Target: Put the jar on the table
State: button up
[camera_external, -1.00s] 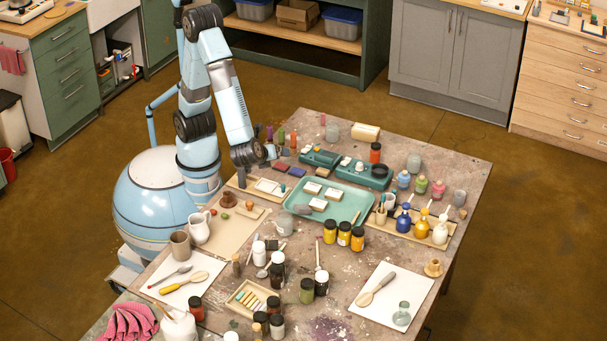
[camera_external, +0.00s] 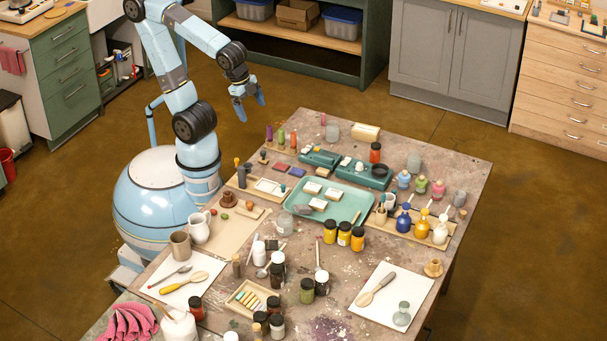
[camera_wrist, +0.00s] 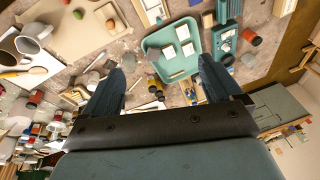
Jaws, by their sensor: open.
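The paint-marked table (camera_external: 345,268) carries several jars, and I cannot tell which one the task means. A row of yellow jars with black lids (camera_external: 344,234) stands in front of the green tray. Dark-lidded jars (camera_external: 307,290) stand nearer the front. An orange jar (camera_external: 375,153) is at the back, and a clear glass vessel (camera_external: 401,314) is on the right white sheet. My gripper (camera_external: 251,112) is raised beyond the table's back left edge, open and empty. In the wrist view its fingers (camera_wrist: 161,66) are spread apart, with the tabletop some way off beneath them.
The green tray (camera_external: 347,210) holds several pale blocks. A wooden tray (camera_external: 408,231) with blue, yellow and white bottles is at its right. A mug (camera_external: 180,245) and a white jug (camera_external: 199,228) stand at the left edge. The table is crowded, with small bare patches.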

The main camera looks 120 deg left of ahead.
jog(key=s+r+n+t+h, duration=0.1)
jog(key=s+r+n+t, duration=0.1)
jog(key=s+r, duration=0.1)
jog(key=shift+a+r+t, duration=0.1)
jog(key=shift+r+t, duration=0.1)
jog(key=shift+t, duration=0.1)
